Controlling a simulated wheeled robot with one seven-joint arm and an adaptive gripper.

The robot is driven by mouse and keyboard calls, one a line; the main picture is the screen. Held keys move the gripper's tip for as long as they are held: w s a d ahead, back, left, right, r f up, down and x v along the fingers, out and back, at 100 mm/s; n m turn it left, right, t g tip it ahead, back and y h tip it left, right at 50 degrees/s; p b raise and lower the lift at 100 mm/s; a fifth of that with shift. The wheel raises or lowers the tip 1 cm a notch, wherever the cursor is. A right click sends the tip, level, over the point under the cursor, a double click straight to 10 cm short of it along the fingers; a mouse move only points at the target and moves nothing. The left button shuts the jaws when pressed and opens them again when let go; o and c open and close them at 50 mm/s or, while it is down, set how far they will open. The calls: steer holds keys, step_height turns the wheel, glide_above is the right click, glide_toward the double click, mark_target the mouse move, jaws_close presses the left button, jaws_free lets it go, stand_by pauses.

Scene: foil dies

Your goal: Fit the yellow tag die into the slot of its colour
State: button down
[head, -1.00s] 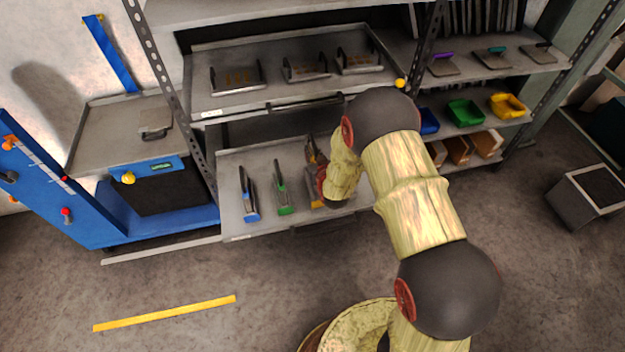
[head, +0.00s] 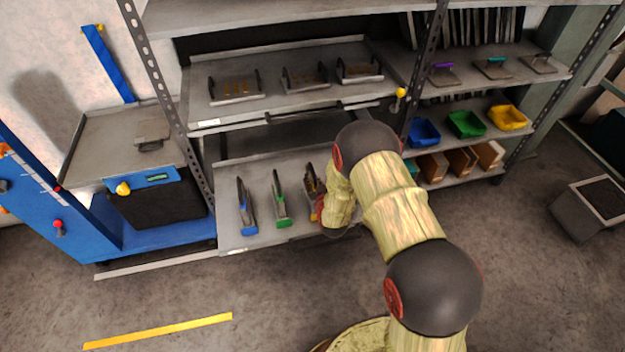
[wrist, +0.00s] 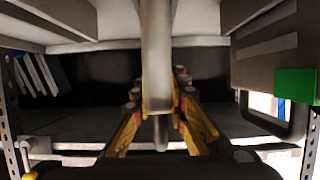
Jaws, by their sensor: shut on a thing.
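My gripper (head: 317,190) is at the right-hand long die on the pulled-out lower tray (head: 232,170). This die's yellow tag (head: 313,214) shows at its near end, left of my wrist, which hides part of the die. In the wrist view, my gripper (wrist: 160,125) is shut, its orange fingers either side of a grey upright part of the yellow tag die (wrist: 157,50), seen edge-on. Whether the die is clear of the tray cannot be told. Beside it, left in the head view, is the green die (head: 281,200), then the blue die (head: 246,205).
The upper tray (head: 200,112) carries racks with upright dark ends; one (head: 237,88) has yellow bars. A steel post (head: 425,75) and yellow knob (head: 401,92) stand near my arm. Blue, green and yellow bins are at right. Floor in front is open.

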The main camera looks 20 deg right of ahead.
steer(key=shift+w+r, duration=0.1)
steer(key=shift+w, duration=0.05)
steer(key=c, duration=1.8)
jaws_free()
steer(key=shift+o, duration=0.2)
